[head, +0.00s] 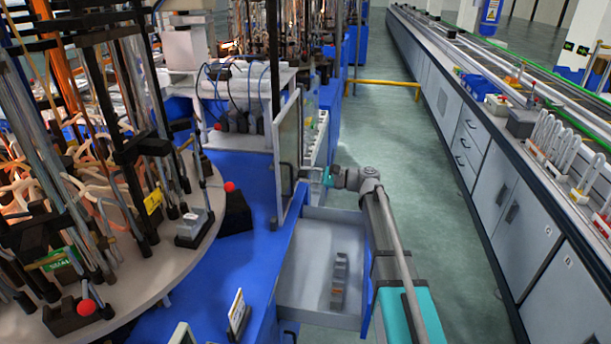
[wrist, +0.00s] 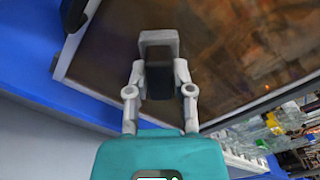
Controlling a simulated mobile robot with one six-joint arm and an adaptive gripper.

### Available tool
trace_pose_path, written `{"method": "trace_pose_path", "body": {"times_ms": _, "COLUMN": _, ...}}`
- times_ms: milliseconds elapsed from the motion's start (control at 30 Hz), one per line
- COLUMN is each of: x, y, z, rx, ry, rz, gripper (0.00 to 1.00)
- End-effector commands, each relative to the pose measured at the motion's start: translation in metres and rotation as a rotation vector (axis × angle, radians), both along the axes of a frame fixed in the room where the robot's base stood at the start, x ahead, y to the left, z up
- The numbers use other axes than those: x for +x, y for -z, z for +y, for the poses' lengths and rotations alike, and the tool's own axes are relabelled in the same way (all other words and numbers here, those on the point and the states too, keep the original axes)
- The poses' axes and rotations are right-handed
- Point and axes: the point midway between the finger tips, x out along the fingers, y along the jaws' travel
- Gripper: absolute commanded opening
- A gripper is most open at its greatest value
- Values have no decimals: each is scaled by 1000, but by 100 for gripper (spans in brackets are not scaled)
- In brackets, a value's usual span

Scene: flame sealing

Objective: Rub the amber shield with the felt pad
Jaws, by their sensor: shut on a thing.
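The amber shield (head: 289,150) is an upright framed panel at the blue bench's edge, seen nearly edge-on in the head view. In the wrist view its brown see-through face (wrist: 235,50) fills most of the picture. My gripper (head: 303,174) is at the shield's right side in the head view. In the wrist view my gripper (wrist: 160,78) is shut on the felt pad (wrist: 159,82), a small dark block with a grey end. The pad is in front of the shield's face; I cannot tell whether they touch. The pad is not clear in the head view.
An open drawer (head: 303,265) holding a grey stepped block (head: 339,280) sits below my arm. A round table (head: 150,275) with rods and red-knobbed parts is at left. Bottles (wrist: 285,118) stand beyond the shield. The green floor aisle (head: 430,200) at right is clear.

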Motion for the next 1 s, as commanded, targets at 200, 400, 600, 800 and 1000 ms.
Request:
{"method": "trace_pose_path", "body": {"times_ms": 200, "x": 1, "y": 0, "z": 3, "rx": 0, "ry": 0, "rz": 0, "gripper": 0}}
{"method": "trace_pose_path", "body": {"times_ms": 400, "x": 1, "y": 0, "z": 5, "rx": 0, "ry": 0, "rz": 0, "gripper": 0}}
{"method": "trace_pose_path", "body": {"times_ms": 600, "x": 2, "y": 0, "z": 8, "rx": 0, "ry": 0, "rz": 0, "gripper": 0}}
{"method": "trace_pose_path", "body": {"times_ms": 800, "x": 2, "y": 0, "z": 11, "rx": 0, "ry": 0, "rz": 0, "gripper": 0}}
{"method": "trace_pose_path", "body": {"times_ms": 1000, "x": 3, "y": 0, "z": 13, "rx": 0, "ry": 0, "rz": 0, "gripper": 0}}
